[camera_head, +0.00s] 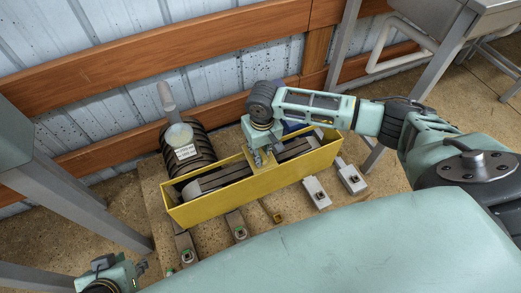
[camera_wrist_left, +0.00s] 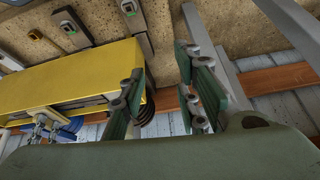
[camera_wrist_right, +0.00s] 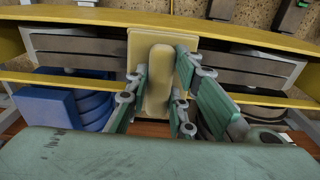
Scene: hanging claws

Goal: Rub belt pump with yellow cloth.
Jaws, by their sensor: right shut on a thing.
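The belt pump (camera_head: 225,198) has a long yellow frame around grey bars, with a dark ribbed body at its left end. A blue part shows behind the frame. The yellow cloth (camera_wrist_right: 139,48) is a pale pad with a raised middle, lying across the frame's opening against the pump. My right gripper (camera_head: 260,157) reaches down over the pump and is shut on the cloth's raised middle. My left gripper (camera_wrist_left: 160,80) is open and empty, beside the pump's end in the left wrist view. In the head view only part of it shows at the bottom left.
Several grey devices, one of them a switch box (camera_head: 316,193), lie on the tan board in front of the pump. A wooden rail (camera_head: 150,60) and metal wall stand behind. A grey metal stand (camera_head: 60,185) is at the left, and a steel table (camera_head: 440,25) at the back right.

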